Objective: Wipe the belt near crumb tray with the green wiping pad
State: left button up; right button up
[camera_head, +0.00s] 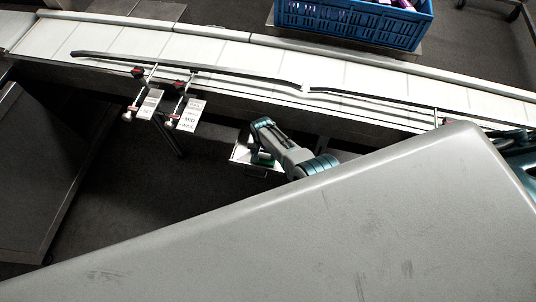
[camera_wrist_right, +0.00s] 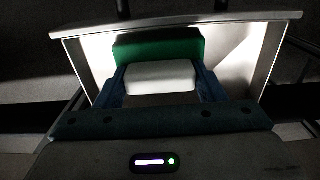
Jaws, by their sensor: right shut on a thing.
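The white belt (camera_head: 225,55) runs across the top of the head view. The green wiping pad (camera_wrist_right: 158,46) has a green block and a pale grip. My right gripper (camera_wrist_right: 161,76) is shut on the pale part, with a blue finger on each side. In the head view my right gripper (camera_head: 262,156) is below the belt's near edge, and a sliver of green shows under it. A small pale tray (camera_head: 240,153), likely the crumb tray, is around the pad; its walls (camera_wrist_right: 254,62) show in the wrist view. I cannot tell whether pad and tray touch. My left gripper is out of view.
A blue crate (camera_head: 350,22) with items stands beyond the belt. Dark guide rails (camera_head: 210,68) run along the belt. Two clamps with labels (camera_head: 188,115) stick out from its near side, left of my right arm. A dark panel (camera_head: 45,160) is at the left.

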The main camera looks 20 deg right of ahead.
jog(key=shift+a, duration=0.1)
jog(key=shift+w+a+f+b, duration=0.1)
jog(key=shift+w+a+b, duration=0.55)
jog(key=shift+a, duration=0.2)
jog(key=shift+w+a, duration=0.2)
jog(key=shift+a, duration=0.15)
jog(key=shift+w, duration=0.1)
jog(key=shift+w+a+f+b, duration=0.1)
jog(key=shift+w+a+b, duration=0.35)
jog(key=shift+a+b, duration=0.35)
jog(key=shift+w+a+b, duration=0.25)
jog(key=shift+a+b, duration=0.2)
jog(key=shift+a, duration=0.05)
